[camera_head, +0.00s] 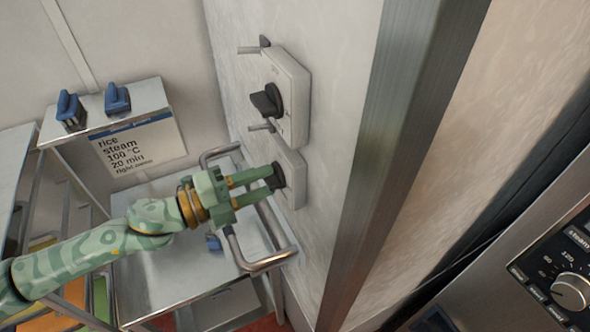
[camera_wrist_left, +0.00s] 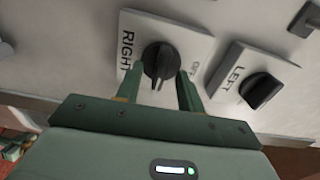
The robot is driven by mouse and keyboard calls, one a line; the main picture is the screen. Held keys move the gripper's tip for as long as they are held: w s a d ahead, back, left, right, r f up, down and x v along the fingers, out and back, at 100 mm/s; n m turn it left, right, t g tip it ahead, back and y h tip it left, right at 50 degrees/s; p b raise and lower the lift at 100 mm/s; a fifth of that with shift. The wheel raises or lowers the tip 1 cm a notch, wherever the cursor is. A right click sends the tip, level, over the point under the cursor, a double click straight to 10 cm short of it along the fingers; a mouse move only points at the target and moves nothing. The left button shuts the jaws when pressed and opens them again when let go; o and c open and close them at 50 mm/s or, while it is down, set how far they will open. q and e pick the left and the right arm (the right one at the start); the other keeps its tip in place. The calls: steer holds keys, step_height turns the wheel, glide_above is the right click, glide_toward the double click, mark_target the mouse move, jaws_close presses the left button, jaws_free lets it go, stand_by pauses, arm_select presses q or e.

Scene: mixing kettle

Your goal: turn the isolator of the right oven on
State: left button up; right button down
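The right oven's isolator is a light plate (camera_wrist_left: 185,37) marked RIGHT and OFF, with a black knob (camera_wrist_left: 160,62). In the head view its knob (camera_head: 277,177) is the lower of two on the wall. My left gripper (camera_head: 254,188) is at this knob, and in the left wrist view its two fingers (camera_wrist_left: 159,80) stand apart on either side of it. Whether they touch it is unclear. The knob's ridge runs up and down in the wrist view, not toward the OFF mark at its right.
The left isolator (camera_head: 290,75), marked LEFT in the wrist view, sits just above with its own black knob (camera_head: 266,101). A metal cart handle (camera_head: 268,262) is close under my left gripper. A steel post (camera_head: 400,150) and an oven panel (camera_head: 560,275) are at the right.

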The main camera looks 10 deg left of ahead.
arm_select(q)
steer(key=b+v, duration=0.3)
steer(key=v, duration=0.4)
stand_by(0.5)
